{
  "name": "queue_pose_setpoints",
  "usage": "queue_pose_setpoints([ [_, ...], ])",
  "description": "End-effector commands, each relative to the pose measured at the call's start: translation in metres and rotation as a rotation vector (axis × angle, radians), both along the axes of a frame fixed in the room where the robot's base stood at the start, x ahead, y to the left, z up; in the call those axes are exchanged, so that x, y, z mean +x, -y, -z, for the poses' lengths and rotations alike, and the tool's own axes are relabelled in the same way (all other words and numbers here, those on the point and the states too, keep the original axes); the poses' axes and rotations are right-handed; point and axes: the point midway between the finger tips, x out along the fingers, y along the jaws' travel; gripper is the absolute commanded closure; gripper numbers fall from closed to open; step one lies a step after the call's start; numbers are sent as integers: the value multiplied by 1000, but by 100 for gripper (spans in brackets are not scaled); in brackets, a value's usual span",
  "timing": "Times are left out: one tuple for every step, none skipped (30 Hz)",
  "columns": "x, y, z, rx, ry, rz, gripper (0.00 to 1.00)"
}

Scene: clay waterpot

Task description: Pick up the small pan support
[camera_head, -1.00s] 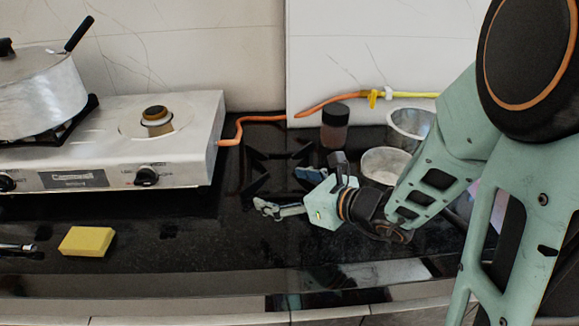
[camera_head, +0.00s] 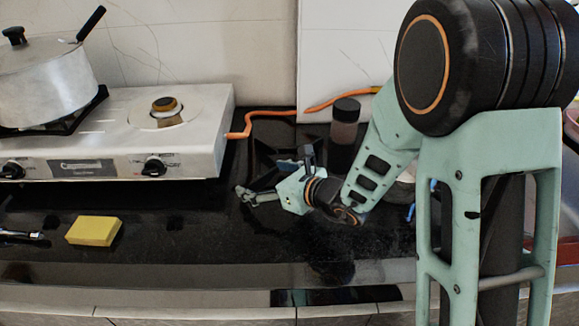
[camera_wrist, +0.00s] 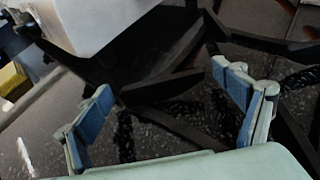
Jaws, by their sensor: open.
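The small pan support is a dark metal frame with several bars. It lies on the black counter right of the stove in the head view (camera_head: 264,156), partly hidden by my gripper. In the wrist view, the pan support (camera_wrist: 165,86) spreads between and beyond my fingers. My gripper (camera_head: 252,189) is open and low at the front left of the support in the head view. In the wrist view, my gripper (camera_wrist: 162,92) shows blue pads well apart, with dark bars between them. I cannot tell whether the fingers touch the support.
The stove (camera_head: 110,140) with a lidded pot (camera_head: 45,85) stands at the left. An orange hose (camera_head: 247,125) runs behind the support. A dark-lidded jar (camera_head: 344,125) stands behind my arm. A yellow sponge (camera_head: 94,231) lies at front left. The front middle counter is clear.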

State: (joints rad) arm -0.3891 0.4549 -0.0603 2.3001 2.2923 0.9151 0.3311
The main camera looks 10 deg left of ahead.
Motion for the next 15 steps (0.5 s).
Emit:
queue_pose_setpoints([
  [0, 0, 0, 0, 0, 0, 11],
  [0, 0, 0, 0, 0, 0, 12],
  [0, 0, 0, 0, 0, 0, 17],
  [0, 0, 0, 0, 0, 0, 20],
  [0, 0, 0, 0, 0, 0, 23],
  [0, 0, 0, 0, 0, 0, 28],
  [0, 0, 0, 0, 0, 0, 31],
  [0, 0, 0, 0, 0, 0, 34],
  [0, 0, 0, 0, 0, 0, 39],
  [0, 0, 0, 0, 0, 0, 42],
  [0, 0, 0, 0, 0, 0, 45],
  [0, 1, 0, 0, 0, 0, 50],
  [0, 1, 0, 0, 0, 0, 53],
  [0, 1, 0, 0, 0, 0, 56],
  [0, 1, 0, 0, 0, 0, 61],
])
